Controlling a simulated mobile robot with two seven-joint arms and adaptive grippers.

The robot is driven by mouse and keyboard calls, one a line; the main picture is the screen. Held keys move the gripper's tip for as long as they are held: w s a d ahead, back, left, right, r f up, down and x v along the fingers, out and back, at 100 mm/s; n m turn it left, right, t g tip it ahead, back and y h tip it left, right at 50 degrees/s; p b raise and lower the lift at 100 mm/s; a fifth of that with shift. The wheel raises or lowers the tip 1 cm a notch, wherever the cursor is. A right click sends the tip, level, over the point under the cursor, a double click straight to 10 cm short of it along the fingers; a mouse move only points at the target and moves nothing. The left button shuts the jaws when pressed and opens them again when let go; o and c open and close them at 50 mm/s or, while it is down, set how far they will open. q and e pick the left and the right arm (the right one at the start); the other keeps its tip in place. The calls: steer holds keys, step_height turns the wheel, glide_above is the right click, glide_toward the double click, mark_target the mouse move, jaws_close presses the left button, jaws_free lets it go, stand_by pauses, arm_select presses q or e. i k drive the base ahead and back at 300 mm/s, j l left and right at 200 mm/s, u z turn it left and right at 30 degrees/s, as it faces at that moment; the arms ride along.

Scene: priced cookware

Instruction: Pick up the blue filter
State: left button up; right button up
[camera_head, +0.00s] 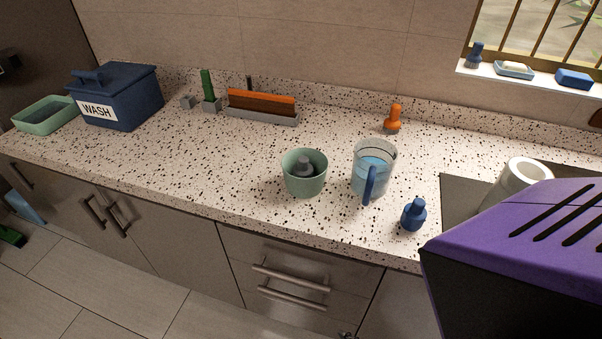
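No part labelled as a filter is readable. A small dark blue knobbed piece (414,214) stands upright on the counter near its front edge, left of the sink. A clear jug (374,166) with a blue handle and bluish contents stands just behind and left of it. I cannot tell for sure which of these is the blue filter. Neither of my grippers shows in the head view.
The speckled counter (235,158) is clear left of a green cup (304,174) holding a grey piece. An orange knobbed piece (394,119) stands behind the jug. A white roll (522,178) is by the sink. A blue WASH box (122,100) stands far left.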

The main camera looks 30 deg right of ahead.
mark_target(414, 214)
steer(key=z, duration=2.1)
steer(key=j, duration=0.1)
